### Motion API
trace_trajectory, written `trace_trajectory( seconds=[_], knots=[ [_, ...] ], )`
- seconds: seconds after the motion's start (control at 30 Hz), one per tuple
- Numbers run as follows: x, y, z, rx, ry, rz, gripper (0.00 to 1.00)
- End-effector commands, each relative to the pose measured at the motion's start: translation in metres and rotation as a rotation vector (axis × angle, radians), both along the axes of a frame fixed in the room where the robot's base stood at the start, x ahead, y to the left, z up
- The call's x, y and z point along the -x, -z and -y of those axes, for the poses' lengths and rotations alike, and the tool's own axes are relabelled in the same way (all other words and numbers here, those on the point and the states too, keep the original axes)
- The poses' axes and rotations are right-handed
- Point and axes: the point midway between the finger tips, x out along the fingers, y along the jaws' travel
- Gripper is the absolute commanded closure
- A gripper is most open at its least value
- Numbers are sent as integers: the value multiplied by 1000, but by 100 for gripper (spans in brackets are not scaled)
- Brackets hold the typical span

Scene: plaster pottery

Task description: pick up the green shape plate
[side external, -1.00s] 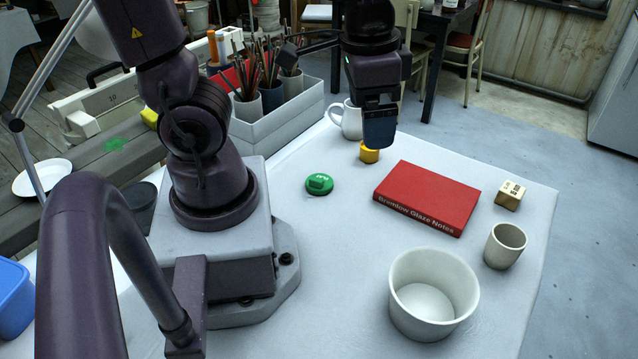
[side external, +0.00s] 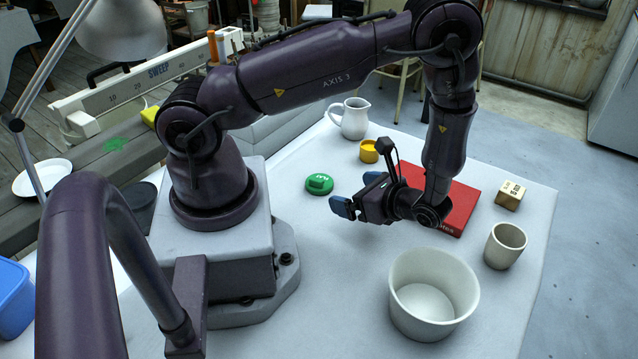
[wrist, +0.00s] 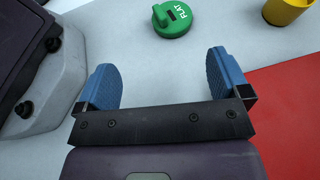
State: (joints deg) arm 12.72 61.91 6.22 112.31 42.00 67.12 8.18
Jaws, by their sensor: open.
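The green shape plate (side external: 319,184) is a round green disc with a raised grip marked with white letters. It lies on the pale table, and it also shows at the top of the wrist view (wrist: 172,18), where the letters read FLAT. My gripper (side external: 356,205) is open and empty, with blue finger pads set wide apart. In the side view it hangs in front of and to the right of the plate, its fingers pointing left. In the wrist view the plate lies beyond the fingertips (wrist: 165,75), between their lines and apart from them.
A yellow cup (side external: 368,152) and a white jug (side external: 350,118) stand behind the plate. A red book (side external: 462,205) lies under my wrist. A white bowl (side external: 433,298), a beige cup (side external: 505,246) and a wooden block (side external: 510,195) stand to the right. The table around the plate is clear.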

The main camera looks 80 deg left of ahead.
Motion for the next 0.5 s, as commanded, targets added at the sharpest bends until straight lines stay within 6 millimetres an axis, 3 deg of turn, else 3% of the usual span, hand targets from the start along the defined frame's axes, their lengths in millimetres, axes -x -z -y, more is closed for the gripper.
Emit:
trace_trajectory(
  seconds=[0.07, 0.5],
  knots=[
    [-6, -3, -6, -9, 30, -6, 6],
    [30, 21, -60, -9, 31, -19, 6]
  ],
)
